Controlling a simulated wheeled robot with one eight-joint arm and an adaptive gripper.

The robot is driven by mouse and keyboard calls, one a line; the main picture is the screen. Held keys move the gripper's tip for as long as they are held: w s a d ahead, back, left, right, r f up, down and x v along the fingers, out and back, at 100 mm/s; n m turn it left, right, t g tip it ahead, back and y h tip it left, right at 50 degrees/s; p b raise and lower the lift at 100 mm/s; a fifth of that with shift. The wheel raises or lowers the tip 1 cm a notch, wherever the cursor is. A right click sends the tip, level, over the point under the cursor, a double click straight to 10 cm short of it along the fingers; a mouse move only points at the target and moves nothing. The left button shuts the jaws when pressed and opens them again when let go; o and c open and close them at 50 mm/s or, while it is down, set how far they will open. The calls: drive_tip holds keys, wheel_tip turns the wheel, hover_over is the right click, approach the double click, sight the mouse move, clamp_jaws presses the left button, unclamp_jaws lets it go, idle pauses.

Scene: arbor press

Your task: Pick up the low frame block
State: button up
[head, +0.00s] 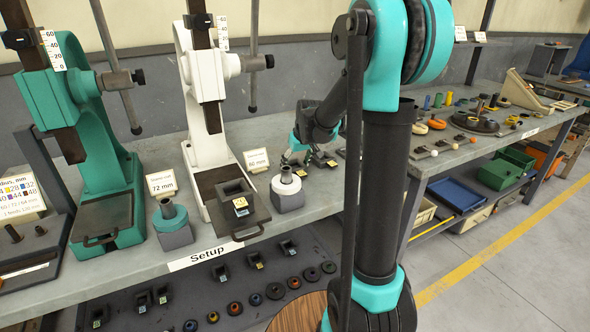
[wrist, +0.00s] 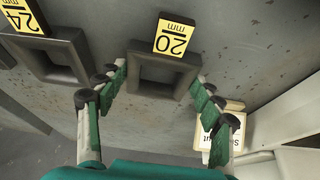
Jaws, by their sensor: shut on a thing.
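In the wrist view, a dark square frame block (wrist: 150,49) with a yellow "20 mm" tag sits between the two green-padded fingers of my gripper (wrist: 160,92). The fingers are shut on its two sides. Its square opening shows the grey surface beyond it. In the head view my gripper (head: 297,150) is low over the bench, right of the white press; the held block is small and partly hidden there.
Another frame block, tagged "24 mm" (wrist: 50,45), stands close beside the held one. The white press (head: 204,110) holds a tagged block (head: 236,190) on its base plate. A grey stand (head: 287,193) and a small card (head: 256,160) are near my gripper.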

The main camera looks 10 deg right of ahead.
wheel_tip(320, 180, up, 20)
idle(0.7)
